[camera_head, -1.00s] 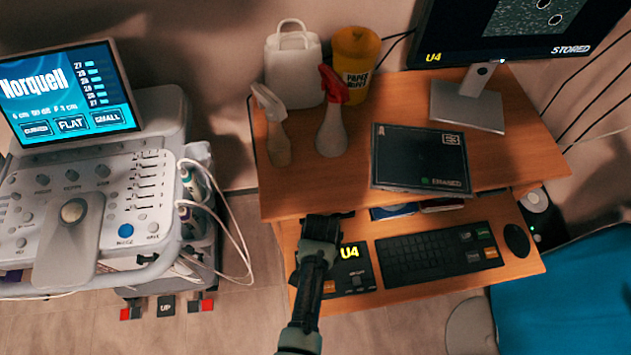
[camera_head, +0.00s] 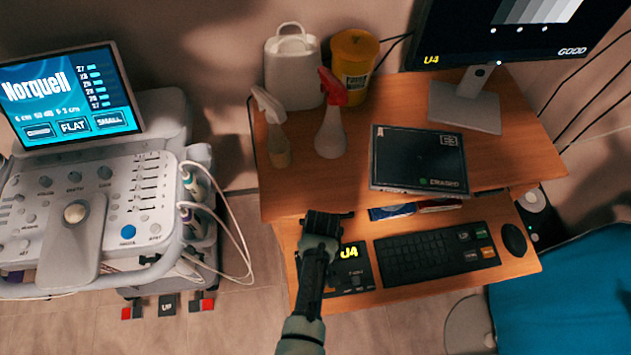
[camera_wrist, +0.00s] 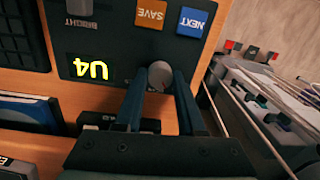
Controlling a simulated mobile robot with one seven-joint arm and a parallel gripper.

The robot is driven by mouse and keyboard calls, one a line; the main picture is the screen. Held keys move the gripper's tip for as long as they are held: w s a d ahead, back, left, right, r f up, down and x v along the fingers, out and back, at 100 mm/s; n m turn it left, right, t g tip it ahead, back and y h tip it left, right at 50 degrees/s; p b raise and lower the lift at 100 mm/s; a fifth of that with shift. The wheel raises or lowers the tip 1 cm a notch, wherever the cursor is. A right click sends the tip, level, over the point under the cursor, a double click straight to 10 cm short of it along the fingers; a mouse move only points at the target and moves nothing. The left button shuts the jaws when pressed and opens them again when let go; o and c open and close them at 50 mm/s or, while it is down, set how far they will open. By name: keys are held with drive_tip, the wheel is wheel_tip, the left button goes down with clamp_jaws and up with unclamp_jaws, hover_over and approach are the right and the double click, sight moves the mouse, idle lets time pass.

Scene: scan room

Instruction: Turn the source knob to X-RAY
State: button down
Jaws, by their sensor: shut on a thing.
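A black control box (camera_head: 364,282) with a yellow "U4" display sits on the lower desk shelf. In the wrist view the box (camera_wrist: 112,50) shows the same display, orange SAVE and blue NEXT keys, and a BRIGHT control (camera_wrist: 80,10). A round grey knob (camera_wrist: 160,70) stands on the box. I take it to be the source knob; its label and pointer are hidden. My gripper (camera_wrist: 158,82) is shut on it, one finger on each side. In the head view my gripper (camera_head: 326,224) is over the box's left side. The monitor (camera_head: 530,30) shows "U4", grey bars and "GOOD".
A keyboard (camera_head: 435,257) and mouse (camera_head: 513,239) lie right of the box. A dark flat plate marked ERASED (camera_head: 415,155) lies on the upper desk, with spray bottles (camera_head: 331,130) behind left. An ultrasound cart (camera_head: 130,200) stands left.

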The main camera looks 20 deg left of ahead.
drive_tip(key=shift+n, duration=1)
drive_tip(key=c, duration=0.5)
unclamp_jaws()
wheel_tip(320, 180, up, 13)
drive_tip(key=p, duration=0.1)
drive_tip(key=shift+w+d+p, duration=0.2)
drive_tip(key=shift+w+p, duration=0.05)
drive_tip(key=shift+p, duration=0.1)
